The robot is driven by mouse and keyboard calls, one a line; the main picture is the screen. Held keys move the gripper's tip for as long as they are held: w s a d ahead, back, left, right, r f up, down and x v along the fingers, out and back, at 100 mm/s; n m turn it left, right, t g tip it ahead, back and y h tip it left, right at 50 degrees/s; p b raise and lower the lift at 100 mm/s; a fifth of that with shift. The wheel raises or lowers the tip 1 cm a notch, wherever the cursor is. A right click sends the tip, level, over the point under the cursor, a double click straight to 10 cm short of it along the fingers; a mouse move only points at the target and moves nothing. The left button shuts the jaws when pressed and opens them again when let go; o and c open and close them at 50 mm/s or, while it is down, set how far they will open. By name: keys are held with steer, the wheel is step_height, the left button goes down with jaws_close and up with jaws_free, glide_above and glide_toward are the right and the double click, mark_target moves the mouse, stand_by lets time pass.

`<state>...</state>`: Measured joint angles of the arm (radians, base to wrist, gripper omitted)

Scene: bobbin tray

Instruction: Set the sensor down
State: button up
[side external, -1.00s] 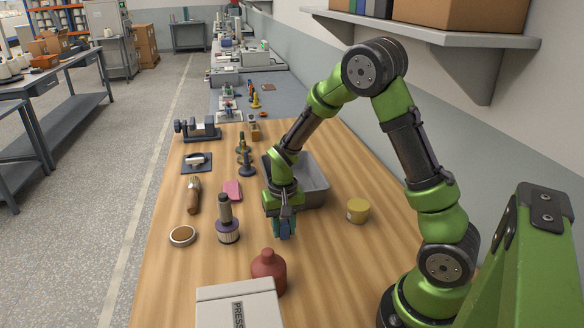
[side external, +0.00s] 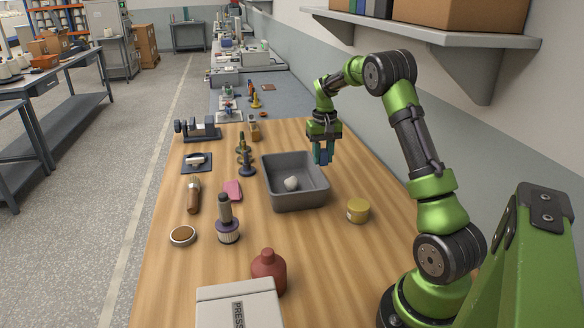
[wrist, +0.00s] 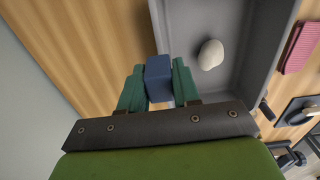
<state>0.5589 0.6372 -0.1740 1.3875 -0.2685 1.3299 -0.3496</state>
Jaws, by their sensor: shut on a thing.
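The sensor looks like a small blue block (wrist: 158,76). My gripper (wrist: 158,88) is shut on it, with a green finger on each side. In the side view my gripper (side external: 322,155) points down and holds the sensor above the far right of the wooden table. It is beyond the far right corner of the grey tray (side external: 312,197). In the wrist view the sensor overlaps the edge of the tray (wrist: 240,95) and bare wood. The sensor's lower end seems clear of the table, but the exact height is hard to tell.
A whitish rounded lump (side external: 291,183) lies in the tray. A red bottle (side external: 267,270) stands near the front. Bare wood lies right of the tray.

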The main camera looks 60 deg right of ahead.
glide_toward(341, 184)
step_height(341, 184, down, 2)
steer(key=shift+s+d, duration=0.1)
steer(key=shift+f, duration=2.15)
steer(key=shift+f, duration=0.15)
steer(key=o, duration=1)
steer(key=shift+o, duration=0.2)
